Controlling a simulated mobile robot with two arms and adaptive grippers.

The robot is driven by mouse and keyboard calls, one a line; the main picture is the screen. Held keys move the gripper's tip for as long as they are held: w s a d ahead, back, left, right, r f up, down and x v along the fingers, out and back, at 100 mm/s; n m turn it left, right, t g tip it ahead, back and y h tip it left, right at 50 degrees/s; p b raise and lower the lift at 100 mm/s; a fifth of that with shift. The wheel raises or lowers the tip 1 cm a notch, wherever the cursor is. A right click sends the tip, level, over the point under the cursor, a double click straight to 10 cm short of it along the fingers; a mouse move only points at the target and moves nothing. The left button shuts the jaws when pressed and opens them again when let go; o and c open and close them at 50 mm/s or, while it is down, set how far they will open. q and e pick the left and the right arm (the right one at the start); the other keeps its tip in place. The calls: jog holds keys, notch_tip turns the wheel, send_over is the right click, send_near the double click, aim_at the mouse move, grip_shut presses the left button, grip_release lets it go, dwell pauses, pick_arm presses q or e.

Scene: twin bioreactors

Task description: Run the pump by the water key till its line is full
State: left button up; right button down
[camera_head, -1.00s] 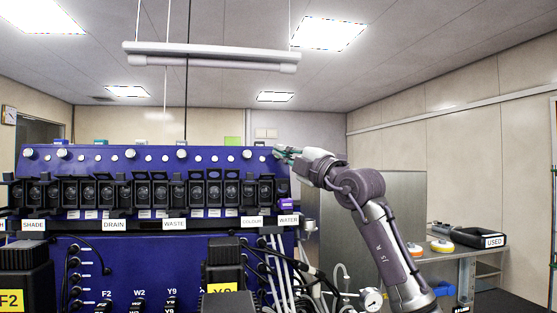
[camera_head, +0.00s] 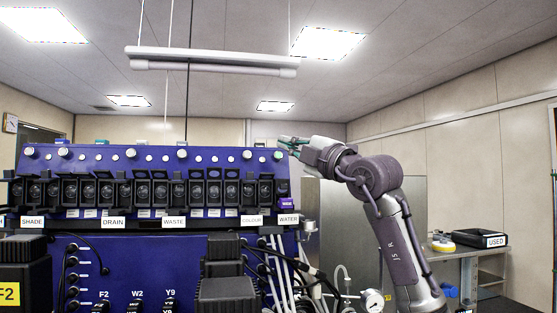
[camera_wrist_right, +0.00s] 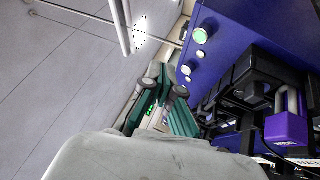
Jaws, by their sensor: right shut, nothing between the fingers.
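The water key (camera_head: 278,155) is the round button at the right end of the console's top row, above the WATER label (camera_head: 288,218). Its face looks pale green, while the other large keys look white. It also shows in the right wrist view (camera_wrist_right: 201,36). My right gripper (camera_head: 284,143) is shut and empty, just above and right of the key, apart from it. Its green fingers show together in the wrist view (camera_wrist_right: 166,82). The pump row's right end (camera_head: 282,187) is above the label. I cannot tell how full the pale lines (camera_head: 276,262) are. My left gripper is out of view.
A purple block (camera_head: 285,202) hangs at the console's right end, near the WATER label. A black tray marked USED (camera_head: 480,239) is on a side table at the right. Space above the console is free.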

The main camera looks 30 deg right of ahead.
aim_at(282, 154)
jog(key=shift+w, duration=0.15)
jog(key=shift+w+d+f+p, duration=0.15)
jog(key=shift+w, duration=0.35)
jog(key=shift+w+d+f+p, duration=0.15)
jog(key=shift+w+p, duration=0.05)
jog(key=shift+w, duration=0.25)
jog(key=shift+w+d+f+p, duration=0.15)
jog(key=shift+w, duration=0.35)
jog(key=shift+w, duration=0.2)
jog(key=shift+w+d+f+p, duration=0.2)
jog(key=shift+w+p, duration=0.3)
jog(key=shift+w, duration=0.2)
jog(key=shift+w+d+f+p, duration=0.2)
jog(key=shift+w+p, duration=0.25)
jog(key=shift+w, duration=0.2)
jog(key=shift+s, duration=0.1)
jog(key=shift+s+a+b, duration=0.2)
jog(key=shift+s+b, duration=0.45)
jog(key=shift+b, duration=0.15)
jog(key=shift+s+a+r+b, duration=0.2)
jog(key=shift+s+r+b, duration=0.1)
jog(key=shift+s, duration=0.35)
jog(key=shift+s+r, duration=0.1)
jog(key=shift+s, duration=0.1)
